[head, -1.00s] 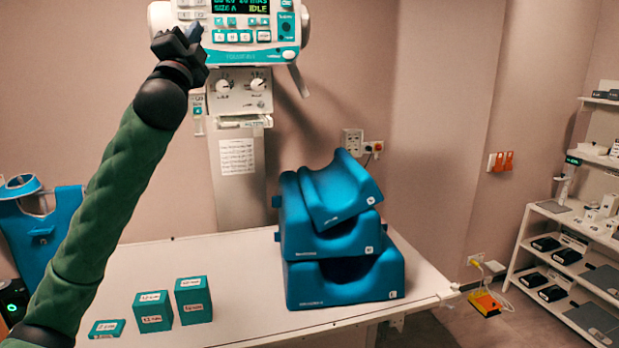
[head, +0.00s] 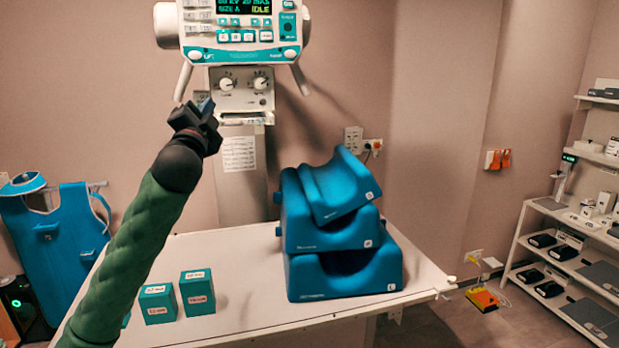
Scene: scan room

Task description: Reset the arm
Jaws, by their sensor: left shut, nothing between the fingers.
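My left gripper (head: 204,110) is black, on a green-sleeved arm that comes in from the lower left. It is shut and empty, raised in front of the wall below the control panel (head: 240,28). The panel is white and teal, its screen reads IDLE, and it looks clear of the fingers. A box with two round knobs (head: 241,90) sits under the panel, just right of the gripper. My right gripper is not in view.
A white table (head: 240,258) holds stacked blue positioning cushions (head: 345,275) and teal labelled blocks (head: 197,293); my arm partly hides one block. A blue apron (head: 62,240) hangs at left. Shelves (head: 575,262) stand at right. An orange-yellow box (head: 483,300) lies on the floor.

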